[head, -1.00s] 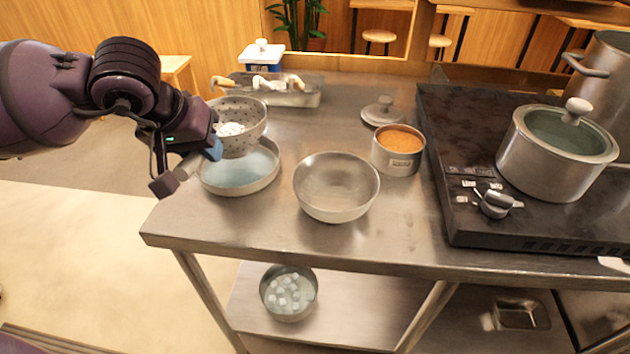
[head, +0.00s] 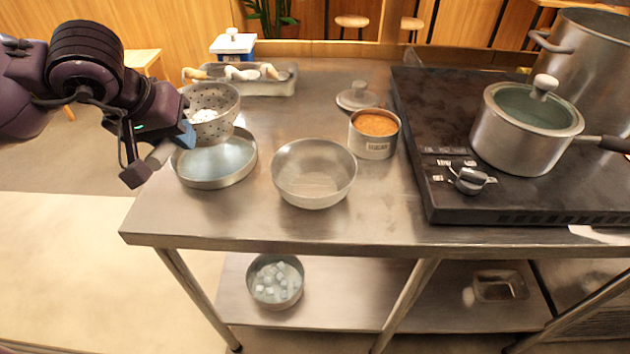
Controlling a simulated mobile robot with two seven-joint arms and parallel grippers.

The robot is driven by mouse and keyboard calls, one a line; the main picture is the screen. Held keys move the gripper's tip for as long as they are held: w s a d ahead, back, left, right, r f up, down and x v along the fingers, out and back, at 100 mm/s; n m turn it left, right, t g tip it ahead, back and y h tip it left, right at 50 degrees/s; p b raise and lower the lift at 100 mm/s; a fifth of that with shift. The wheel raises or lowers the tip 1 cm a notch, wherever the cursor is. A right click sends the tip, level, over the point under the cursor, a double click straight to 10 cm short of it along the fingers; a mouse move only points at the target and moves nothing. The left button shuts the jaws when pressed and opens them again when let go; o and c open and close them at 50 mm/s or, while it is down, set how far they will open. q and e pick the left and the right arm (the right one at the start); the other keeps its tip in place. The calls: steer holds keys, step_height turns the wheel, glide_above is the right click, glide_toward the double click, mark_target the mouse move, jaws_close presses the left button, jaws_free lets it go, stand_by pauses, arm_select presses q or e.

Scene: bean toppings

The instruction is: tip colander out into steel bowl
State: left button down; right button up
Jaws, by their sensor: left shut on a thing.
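The colander (head: 216,105) is a perforated steel bowl with something white inside. It is held over the back of a shallow round pan (head: 215,168) with a pale blue inside. My left gripper (head: 184,138) is shut on the colander at its left side. I cannot tell whether the colander touches the pan. The steel bowl (head: 314,180) stands upright to the right on the steel table and looks empty. My right gripper does not show.
An orange-filled can (head: 374,135) and a lid (head: 358,97) stand right of the bowl. A black stove (head: 440,150) bears a lidded pot (head: 520,140). A tray with utensils (head: 270,86) is behind. The table's front is clear. A bowl of pale cubes (head: 276,283) stands on the lower shelf.

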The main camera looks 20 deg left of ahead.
arm_select(q)
steer(key=shift+r+p, duration=0.35)
steer(key=shift+r, duration=1.7)
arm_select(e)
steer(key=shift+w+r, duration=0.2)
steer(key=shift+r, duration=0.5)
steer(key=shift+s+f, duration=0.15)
